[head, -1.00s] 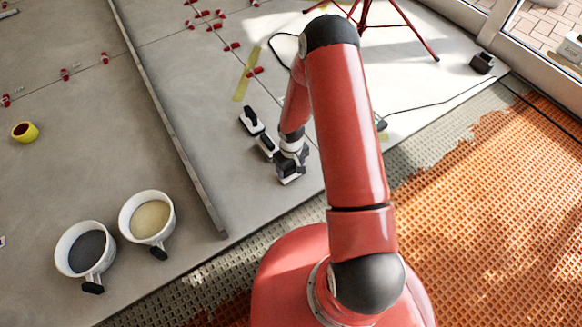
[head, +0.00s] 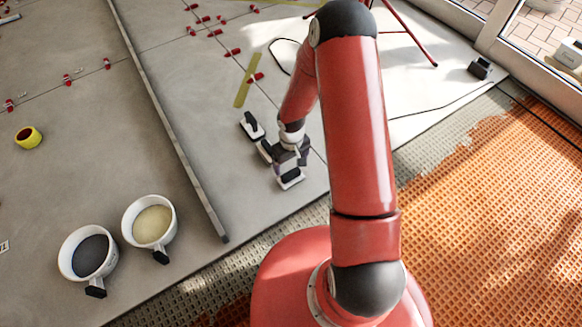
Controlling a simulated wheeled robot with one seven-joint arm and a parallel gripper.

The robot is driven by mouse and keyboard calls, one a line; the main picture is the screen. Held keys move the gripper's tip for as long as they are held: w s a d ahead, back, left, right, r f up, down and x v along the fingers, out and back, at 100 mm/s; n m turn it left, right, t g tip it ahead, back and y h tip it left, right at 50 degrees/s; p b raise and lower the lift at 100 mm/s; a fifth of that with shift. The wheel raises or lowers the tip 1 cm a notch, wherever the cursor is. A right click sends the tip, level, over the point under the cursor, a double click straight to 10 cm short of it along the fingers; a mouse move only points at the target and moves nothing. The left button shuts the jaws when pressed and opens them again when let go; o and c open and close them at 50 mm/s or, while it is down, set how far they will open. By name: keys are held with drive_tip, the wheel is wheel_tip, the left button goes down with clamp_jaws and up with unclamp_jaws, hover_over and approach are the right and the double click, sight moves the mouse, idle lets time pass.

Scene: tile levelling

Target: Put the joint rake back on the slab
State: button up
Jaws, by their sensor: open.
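My gripper (head: 290,168) is at the end of my arm, low over the large grey slab (head: 225,160) near its front edge. It is open, but its fingers are small and dark here. A small tool with a black top and a pale base (head: 291,180) is right under or against the gripper, seemingly on the slab; I cannot tell whether it touches the fingers. I cannot tell which is the joint rake.
Two white buckets, one with dark powder (head: 70,245) and one with tan powder (head: 136,212), stand at lower left. A long metal straightedge (head: 165,120) lies left of the tools. A yellow roll (head: 28,138) is far left. Orange matting (head: 490,220) covers the right.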

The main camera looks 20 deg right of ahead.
wheel_tip(320, 180, up, 5)
wheel_tip(320, 180, up, 13)
drive_tip(key=t+h, duration=0.1)
hover_over(291, 173)
drive_tip(key=d, duration=0.2)
drive_tip(key=s+r+m+t, duration=0.2)
drive_tip(key=s+r, duration=0.4)
drive_tip(key=r, duration=0.6)
drive_tip(key=s+a+r+t, duration=0.1)
drive_tip(key=s+r, duration=0.5)
drive_tip(key=s, duration=0.2)
drive_tip(key=s+a+r+m+t+y, duration=0.1)
drive_tip(key=s+r, duration=0.4)
drive_tip(key=s, duration=0.3)
drive_tip(key=shift+r+m+t+p, duration=0.3)
drive_tip(key=shift+r+p, duration=0.05)
drive_tip(key=shift+r, duration=0.05)
drive_tip(key=shift+s+r, duration=0.1)
wheel_tip(291, 173, up, 9)
drive_tip(key=p, duration=0.9)
drive_tip(key=shift+r+p, duration=0.15)
drive_tip(key=shift+p, duration=0.15)
